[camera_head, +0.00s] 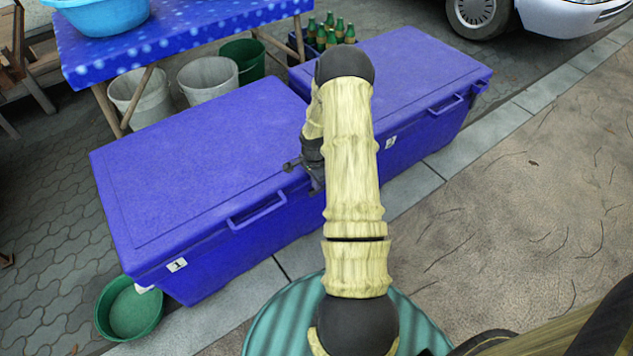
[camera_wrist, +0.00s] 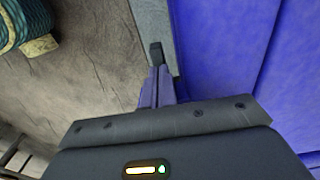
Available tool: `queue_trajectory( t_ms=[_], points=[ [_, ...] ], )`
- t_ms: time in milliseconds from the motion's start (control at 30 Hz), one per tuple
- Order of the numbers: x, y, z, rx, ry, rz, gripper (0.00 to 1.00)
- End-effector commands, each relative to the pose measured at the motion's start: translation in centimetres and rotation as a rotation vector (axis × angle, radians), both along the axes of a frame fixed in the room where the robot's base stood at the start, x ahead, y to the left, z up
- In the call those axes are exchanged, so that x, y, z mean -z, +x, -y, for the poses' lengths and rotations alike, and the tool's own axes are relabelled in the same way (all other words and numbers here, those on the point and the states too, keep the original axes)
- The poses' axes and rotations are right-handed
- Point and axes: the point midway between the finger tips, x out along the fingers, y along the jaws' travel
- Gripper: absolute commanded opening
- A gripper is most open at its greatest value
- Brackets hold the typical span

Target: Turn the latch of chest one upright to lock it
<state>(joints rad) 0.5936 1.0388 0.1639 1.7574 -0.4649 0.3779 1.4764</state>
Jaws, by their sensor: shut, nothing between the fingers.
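Chest one (camera_head: 195,175) is the blue chest at left in the head view, with its lid down and a white label "1" (camera_head: 178,265) on its front. A blue handle (camera_head: 257,212) is on its front. My gripper (camera_wrist: 155,85) is shut and empty in the wrist view, beside a blue chest surface (camera_wrist: 240,50). In the head view my arm hides much of the gripper and chest one's right front corner. I cannot make out the latch or its angle. A small dark piece (camera_wrist: 155,52) shows at the fingertips; I cannot tell what it is.
A second blue chest (camera_head: 415,65) stands to the right, close to chest one. A green basin (camera_head: 130,312) lies by chest one's left end. Buckets (camera_head: 208,78) and a table with a blue cloth (camera_head: 185,30) stand behind. The pavement (camera_head: 520,200) at right is clear.

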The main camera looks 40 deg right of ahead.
Motion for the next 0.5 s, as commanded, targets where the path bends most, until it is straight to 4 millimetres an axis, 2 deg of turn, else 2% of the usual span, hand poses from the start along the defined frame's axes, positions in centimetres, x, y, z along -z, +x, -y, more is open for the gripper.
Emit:
queue_trajectory(
  t_ms=[500],
  points=[
    [0.69,0.05,-0.88,0.0,-0.108,0.006,0.0]
  ],
)
